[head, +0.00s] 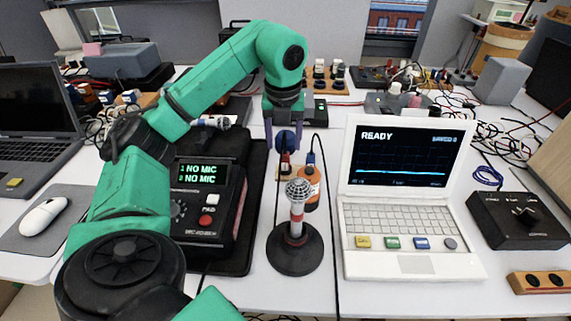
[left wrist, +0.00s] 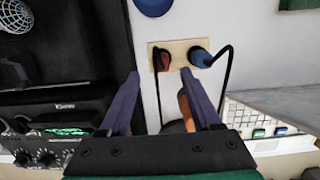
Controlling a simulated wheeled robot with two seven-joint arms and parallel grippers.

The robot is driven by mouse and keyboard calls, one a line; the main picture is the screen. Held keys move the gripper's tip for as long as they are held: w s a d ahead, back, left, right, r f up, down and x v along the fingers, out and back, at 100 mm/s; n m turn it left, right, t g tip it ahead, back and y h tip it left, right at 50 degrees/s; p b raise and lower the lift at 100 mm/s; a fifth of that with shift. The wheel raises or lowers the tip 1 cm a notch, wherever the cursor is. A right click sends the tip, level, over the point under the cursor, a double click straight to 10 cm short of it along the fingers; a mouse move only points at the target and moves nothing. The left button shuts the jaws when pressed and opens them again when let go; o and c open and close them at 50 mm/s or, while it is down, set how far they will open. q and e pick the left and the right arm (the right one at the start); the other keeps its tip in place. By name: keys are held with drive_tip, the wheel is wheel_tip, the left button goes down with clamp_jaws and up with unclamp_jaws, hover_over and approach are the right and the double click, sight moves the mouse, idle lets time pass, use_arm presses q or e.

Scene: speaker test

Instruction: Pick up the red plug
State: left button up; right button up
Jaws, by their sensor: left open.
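The red plug (head: 285,163) sits in a small wooden socket block, behind the microphone in the head view. In the left wrist view the red plug (left wrist: 163,61) is at the left end of the block (left wrist: 180,46), with a blue plug (left wrist: 200,57) beside it at the right end. A black cable runs from each plug. My left gripper (head: 284,148) points down over the block. In the left wrist view its open fingers (left wrist: 160,75) show nothing between them that they hold, and the red plug appears just beyond the tips. My right gripper is not in view.
A black control box (head: 206,222) is left, a white laptop (head: 412,210) right. A dark blue round object (head: 286,139) shows between the fingers.

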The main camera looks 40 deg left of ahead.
sight(285, 153)
use_arm(q)
drive_tip(key=f, duration=0.5)
drive_tip(key=shift+w+a+f+b, duration=0.15)
drive_tip(key=shift+w+b, duration=0.15)
drive_tip(key=shift+w, duration=0.05)
drive_tip(key=shift+w+a+f, duration=0.1)
drive_tip(key=shift+w+f, duration=0.05)
drive_tip(key=shift+f, duration=0.15)
clamp_jaws()
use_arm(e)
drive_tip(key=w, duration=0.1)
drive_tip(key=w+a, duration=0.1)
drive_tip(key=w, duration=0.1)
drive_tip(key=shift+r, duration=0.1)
use_arm(q)
drive_tip(key=shift+r, duration=0.15)
